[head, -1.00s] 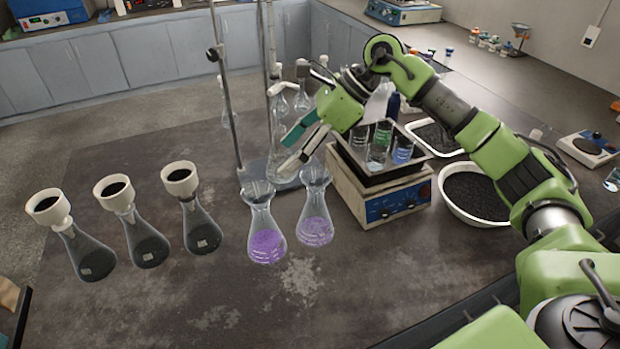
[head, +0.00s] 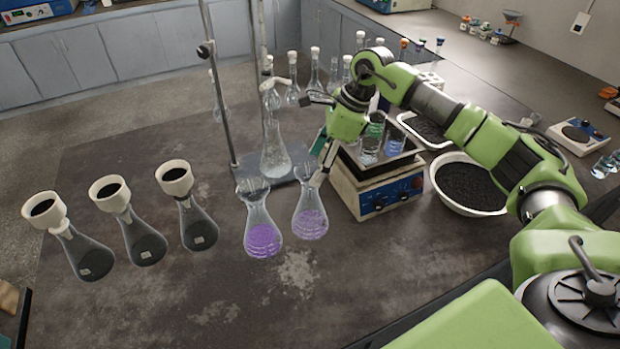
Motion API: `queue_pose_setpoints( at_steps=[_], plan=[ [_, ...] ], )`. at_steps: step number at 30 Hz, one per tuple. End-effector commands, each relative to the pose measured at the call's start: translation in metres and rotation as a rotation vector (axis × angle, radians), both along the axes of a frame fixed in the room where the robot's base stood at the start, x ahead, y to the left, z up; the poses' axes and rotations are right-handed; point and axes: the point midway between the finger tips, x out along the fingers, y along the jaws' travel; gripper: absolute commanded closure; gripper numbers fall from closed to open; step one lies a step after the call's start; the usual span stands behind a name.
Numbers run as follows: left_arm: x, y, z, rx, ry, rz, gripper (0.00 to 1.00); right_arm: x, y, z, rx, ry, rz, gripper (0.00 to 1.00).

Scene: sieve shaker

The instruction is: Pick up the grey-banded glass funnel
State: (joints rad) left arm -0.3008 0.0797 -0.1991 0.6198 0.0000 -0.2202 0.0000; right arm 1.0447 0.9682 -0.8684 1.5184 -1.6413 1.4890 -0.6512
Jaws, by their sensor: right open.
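Two conical flasks with purple contents stand mid-table, the left flask (head: 262,238) and the right flask (head: 310,222). A clear glass funnel (head: 252,188) sits in the left one's neck. The mouth of the right one, where a second glass funnel sat, is partly hidden by my right gripper (head: 318,162). No grey band can be made out at this size. My right gripper is open, pointing down, its fingers at the right flask's top. I cannot tell whether they touch the glass. My left gripper is not in view.
Three dark flasks with white funnels (head: 174,175) stand to the left. A stand with a rod (head: 220,90) and a tall clear flask (head: 273,145) are behind. A hotplate (head: 375,190) with beakers and a white bowl (head: 448,200) are to the right. The front table is clear.

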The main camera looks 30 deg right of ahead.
Motion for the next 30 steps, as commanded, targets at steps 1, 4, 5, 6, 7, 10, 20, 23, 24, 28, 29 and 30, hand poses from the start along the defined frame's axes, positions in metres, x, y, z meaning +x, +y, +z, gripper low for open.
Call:
queue_pose_setpoints(
  at_steps=[1, 4, 5, 6, 7, 10, 20, 23, 24, 28, 29, 30],
  plan=[
    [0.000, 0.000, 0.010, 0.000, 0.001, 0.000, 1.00, -0.001, 0.005, -0.003, 0.002, 0.005, 0.003, 0.34],
    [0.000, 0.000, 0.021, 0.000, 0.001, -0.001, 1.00, 0.000, 0.012, -0.017, 0.001, 0.006, 0.002, 0.34],
    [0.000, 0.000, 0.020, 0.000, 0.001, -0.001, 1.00, 0.002, 0.013, -0.022, 0.001, 0.005, 0.002, 0.34],
    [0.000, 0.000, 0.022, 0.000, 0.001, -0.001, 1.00, 0.003, 0.015, -0.027, 0.002, 0.004, 0.002, 0.34],
    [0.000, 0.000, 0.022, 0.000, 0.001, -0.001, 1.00, 0.003, 0.016, -0.030, 0.002, 0.003, 0.002, 0.34],
    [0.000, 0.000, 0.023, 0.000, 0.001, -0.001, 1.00, 0.005, 0.017, -0.037, 0.001, 0.001, 0.002, 0.34],
    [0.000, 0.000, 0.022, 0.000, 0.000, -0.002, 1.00, 0.005, 0.017, -0.038, 0.001, 0.000, 0.001, 0.63],
    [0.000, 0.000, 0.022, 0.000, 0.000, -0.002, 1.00, 0.005, 0.017, -0.038, 0.001, 0.000, 0.001, 0.76],
    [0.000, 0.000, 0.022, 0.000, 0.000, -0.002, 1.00, 0.005, 0.017, -0.038, 0.001, 0.000, 0.001, 0.76],
    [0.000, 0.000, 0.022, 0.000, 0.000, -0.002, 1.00, 0.005, 0.017, -0.038, 0.001, 0.000, 0.001, 0.76],
    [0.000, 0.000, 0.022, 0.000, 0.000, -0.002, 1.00, 0.005, 0.017, -0.038, 0.001, 0.000, 0.001, 0.76],
    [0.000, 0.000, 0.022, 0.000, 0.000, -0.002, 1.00, 0.005, 0.017, -0.038, 0.001, 0.000, 0.001, 0.76]
  ],
)
